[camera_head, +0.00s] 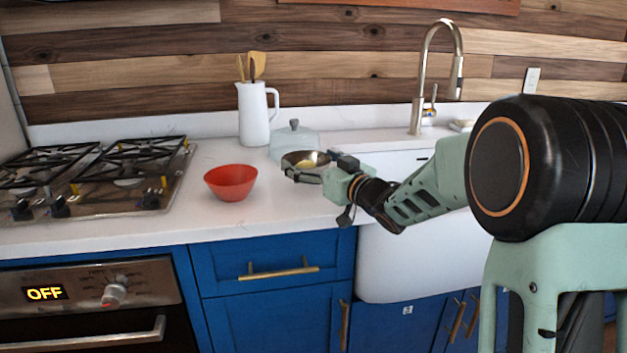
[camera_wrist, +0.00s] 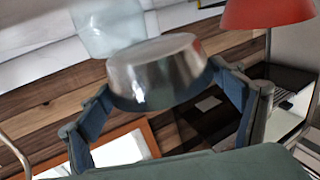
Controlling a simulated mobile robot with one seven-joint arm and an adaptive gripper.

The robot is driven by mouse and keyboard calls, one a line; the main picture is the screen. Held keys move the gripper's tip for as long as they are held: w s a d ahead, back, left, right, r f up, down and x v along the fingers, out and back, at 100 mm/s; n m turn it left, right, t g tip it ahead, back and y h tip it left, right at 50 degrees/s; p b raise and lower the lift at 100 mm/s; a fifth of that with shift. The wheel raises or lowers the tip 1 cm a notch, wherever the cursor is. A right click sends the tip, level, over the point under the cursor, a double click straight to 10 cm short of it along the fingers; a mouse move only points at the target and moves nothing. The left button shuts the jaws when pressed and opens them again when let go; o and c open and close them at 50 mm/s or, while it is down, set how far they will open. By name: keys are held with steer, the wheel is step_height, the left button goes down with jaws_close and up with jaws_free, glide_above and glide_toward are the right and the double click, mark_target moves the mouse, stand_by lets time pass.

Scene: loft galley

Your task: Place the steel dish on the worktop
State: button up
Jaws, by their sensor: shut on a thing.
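The steel dish (camera_head: 303,158) is a small, shiny round bowl held over or at the white worktop (camera_head: 260,221), near the sink's left edge. My gripper (camera_head: 308,175) is shut on it. In the wrist view the dish (camera_wrist: 158,75) sits between the two fingers (camera_wrist: 160,88), with its outer side showing. I cannot tell whether its base touches the worktop. A yellowish patch shows inside the dish; I cannot tell if it is a reflection.
A red bowl (camera_head: 230,182) stands left of the dish. A lidded glass container (camera_head: 291,140) is close behind it, and a white jug (camera_head: 253,115) with utensils stands further back. The hob (camera_head: 95,175) is left, the white sink (camera_head: 400,262) and tap (camera_head: 420,85) right. Clear worktop lies in front.

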steer(key=shift+w+d+f, duration=0.1)
steer(key=shift+w+f, duration=0.05)
steer(key=shift+f, duration=0.05)
steer(key=f, duration=0.1)
steer(key=f+b, duration=0.1)
steer(key=f, duration=0.1)
steer(key=shift+w+d+f, duration=0.2)
steer(key=shift+w+f, duration=0.05)
steer(key=shift+f, duration=0.15)
steer(key=shift+r, duration=0.1)
steer(key=o, duration=1.1)
steer(key=shift+o, duration=0.2)
steer(key=p+v, duration=0.1)
steer(key=v, duration=1.1)
steer(key=shift+s, duration=0.1)
